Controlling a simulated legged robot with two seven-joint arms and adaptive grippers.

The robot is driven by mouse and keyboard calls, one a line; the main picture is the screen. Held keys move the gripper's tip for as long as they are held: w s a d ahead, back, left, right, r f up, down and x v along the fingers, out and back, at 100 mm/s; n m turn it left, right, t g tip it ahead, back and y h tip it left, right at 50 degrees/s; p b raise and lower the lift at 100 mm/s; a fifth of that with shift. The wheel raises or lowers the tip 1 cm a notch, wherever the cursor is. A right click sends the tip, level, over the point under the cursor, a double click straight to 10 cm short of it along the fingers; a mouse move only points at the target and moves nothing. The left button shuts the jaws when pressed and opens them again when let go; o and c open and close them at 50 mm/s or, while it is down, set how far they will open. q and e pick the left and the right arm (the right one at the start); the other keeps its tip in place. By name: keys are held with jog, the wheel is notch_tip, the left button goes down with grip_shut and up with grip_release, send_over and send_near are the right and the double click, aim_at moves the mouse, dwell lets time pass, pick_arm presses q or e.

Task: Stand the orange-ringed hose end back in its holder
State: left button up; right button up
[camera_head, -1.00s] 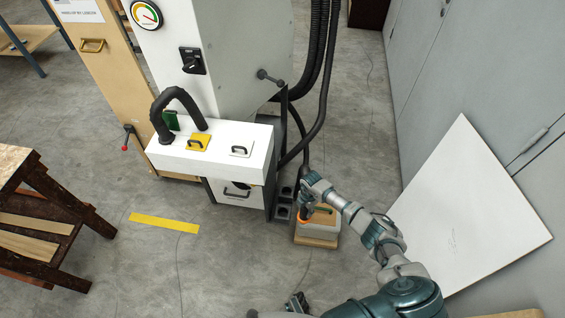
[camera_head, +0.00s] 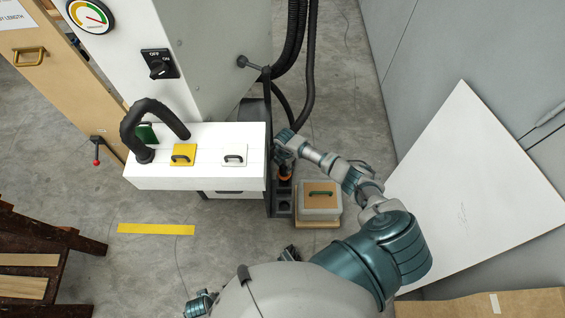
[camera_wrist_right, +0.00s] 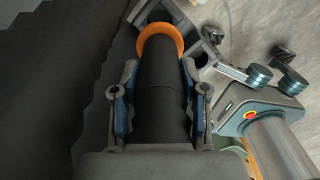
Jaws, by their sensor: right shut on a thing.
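My right gripper (camera_head: 285,150) is shut on the black hose end (camera_wrist_right: 162,95), just right of the white cabinet in the head view. The orange ring (camera_wrist_right: 160,38) is at the hose's far tip in the right wrist view, beyond the fingers. In the head view the ring (camera_head: 285,177) shows below the gripper, over or at the back of the dark holder (camera_head: 283,208) with square openings. The holder also shows beside the ring in the right wrist view (camera_wrist_right: 207,50). I cannot tell whether the tip is inside an opening. My left gripper is not clearly seen.
A grey box (camera_head: 320,203) with a green handle stands right of the holder. The white cabinet ledge (camera_head: 205,178) with yellow and white lids is left of it. A white panel (camera_head: 470,190) leans at right. Black hoses (camera_head: 298,60) hang behind.

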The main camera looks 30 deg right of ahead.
notch_tip(320, 180, down, 4)
jog(key=shift+r+b, duration=0.2)
jog(key=shift+b, duration=1.05)
jog(key=shift+w+f, duration=0.1)
jog(key=shift+f, duration=0.15)
pick_arm(q)
notch_tip(320, 180, up, 9)
jog(key=w, duration=0.1)
jog(key=shift+w, duration=0.4)
jog(key=shift+w+r, duration=0.15)
jog(key=shift+r, duration=0.05)
jog(key=shift+s+f, duration=0.15)
jog(key=shift+s, duration=0.05)
pick_arm(e)
jog(key=shift+f, duration=0.15)
pick_arm(q)
jog(key=shift+s+f+b, duration=0.1)
jog(key=shift+f+b, duration=0.75)
jog(key=shift+f, duration=0.05)
pick_arm(e)
jog(key=shift+f, duration=1.25)
